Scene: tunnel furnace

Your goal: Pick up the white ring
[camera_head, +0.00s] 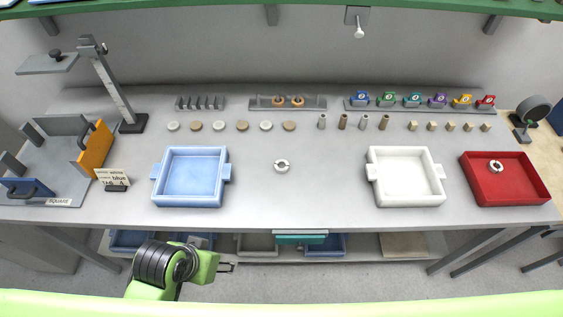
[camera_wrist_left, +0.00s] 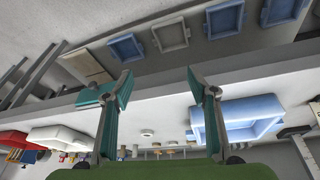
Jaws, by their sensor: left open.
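A white ring (camera_head: 276,167) lies flat on the grey table, between the blue tray and the white tray. A second white ring (camera_head: 491,166) lies inside the red tray at the right. My left gripper (camera_head: 229,265) is in front of the table's front edge, to the left of and well short of the middle ring. In the left wrist view its two fingers (camera_wrist_left: 160,78) stand apart with nothing between them. A small pale piece (camera_wrist_left: 147,133) shows beyond the fingers there, too small to identify surely. My right gripper is in neither view.
A blue tray (camera_head: 157,195), a white tray (camera_head: 440,190) and a red tray (camera_head: 515,201) stand on the table (camera_head: 320,195). Several discs, cylinders and small blocks line the back. The table around the middle ring is clear.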

